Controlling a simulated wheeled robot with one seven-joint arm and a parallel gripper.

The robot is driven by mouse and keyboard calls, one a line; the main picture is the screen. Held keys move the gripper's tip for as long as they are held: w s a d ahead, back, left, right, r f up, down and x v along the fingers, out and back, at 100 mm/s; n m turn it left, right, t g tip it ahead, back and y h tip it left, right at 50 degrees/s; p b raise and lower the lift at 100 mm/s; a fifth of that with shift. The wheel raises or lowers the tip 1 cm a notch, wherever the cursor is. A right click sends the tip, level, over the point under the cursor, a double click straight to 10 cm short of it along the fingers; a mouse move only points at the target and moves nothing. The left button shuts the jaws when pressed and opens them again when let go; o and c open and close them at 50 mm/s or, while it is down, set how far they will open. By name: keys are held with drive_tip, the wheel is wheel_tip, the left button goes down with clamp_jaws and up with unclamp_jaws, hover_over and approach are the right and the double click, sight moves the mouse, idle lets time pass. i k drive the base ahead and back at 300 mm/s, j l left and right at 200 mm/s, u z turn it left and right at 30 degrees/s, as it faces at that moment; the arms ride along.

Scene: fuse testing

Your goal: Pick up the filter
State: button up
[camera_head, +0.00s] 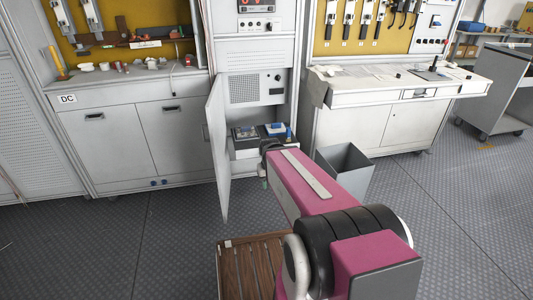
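I cannot make out for sure which thing is the filter. Two small blue-and-white devices sit side by side on a low shelf in the open cabinet: the left device (245,132) and the right device (275,128). My magenta arm reaches forward to just in front of this shelf. The dark end of my arm, where my gripper (268,147) is, overlaps the shelf's front in the picture. Its fingers are too small and hidden to tell whether they are open or hold anything.
The cabinet door (218,150) stands open, close left of my arm. A grey open bin (345,160) stands right of the arm. A slatted wooden crate (232,270) lies on the floor below. Workbenches stand left (130,140) and right (350,128). Floor at the left is clear.

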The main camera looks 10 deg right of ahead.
sight(245, 132)
drive_tip(key=i+l+u, duration=0.75)
drive_tip(key=l, duration=0.15)
